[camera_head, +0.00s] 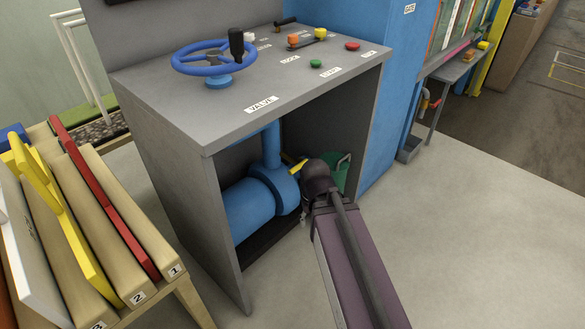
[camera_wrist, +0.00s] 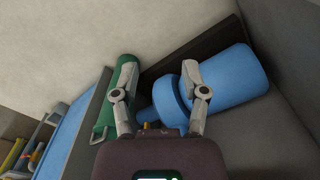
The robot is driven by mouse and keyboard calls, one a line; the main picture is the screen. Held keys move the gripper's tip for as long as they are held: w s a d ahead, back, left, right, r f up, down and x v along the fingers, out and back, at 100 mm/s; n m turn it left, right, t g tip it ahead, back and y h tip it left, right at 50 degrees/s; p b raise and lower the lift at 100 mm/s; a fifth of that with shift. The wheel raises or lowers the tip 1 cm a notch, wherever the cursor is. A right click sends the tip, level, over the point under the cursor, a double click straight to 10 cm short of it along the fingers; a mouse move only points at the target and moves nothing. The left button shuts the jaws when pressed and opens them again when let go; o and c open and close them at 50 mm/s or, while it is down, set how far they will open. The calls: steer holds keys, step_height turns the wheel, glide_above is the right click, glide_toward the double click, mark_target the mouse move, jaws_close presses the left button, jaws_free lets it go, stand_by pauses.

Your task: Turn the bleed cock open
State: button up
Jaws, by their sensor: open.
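The bleed cock appears to be the small yellow lever (camera_head: 298,166) by the upper right of the blue pipe body (camera_head: 252,202), inside the open bay under the console. My wrist hides part of this area in the head view. In the wrist view a small yellow piece (camera_wrist: 147,125) shows just above the gripper housing, between the bases of the fingers. My gripper (camera_wrist: 160,64) is open and empty, its fingers spread in front of the blue body (camera_wrist: 228,80) and a green cylinder (camera_wrist: 122,78). I cannot tell whether a finger touches the lever.
The grey console (camera_head: 250,100) carries a blue handwheel (camera_head: 205,60) and buttons. Its side walls bound the bay. A rack of boards (camera_head: 110,215) stands at the left, close to the console. The floor (camera_head: 470,230) at the right is clear.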

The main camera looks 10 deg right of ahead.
steer(key=shift+o, duration=0.6)
steer(key=w+d+f+n+t+h+b, duration=0.2)
steer(key=w+f+n+t+h+b, duration=0.4)
steer(key=w+b, duration=0.4)
steer(key=w+a+r+n+t+h+b, duration=0.2)
steer(key=w+a+n+t+b, duration=0.4)
steer(key=n, duration=0.5)
steer(key=w+a+h+b, duration=0.1)
steer(key=w+a+b, duration=0.1)
steer(key=a, duration=0.1)
steer(key=shift+r+t, duration=0.3)
steer(key=shift+t, duration=0.1)
steer(key=shift+w, duration=0.1)
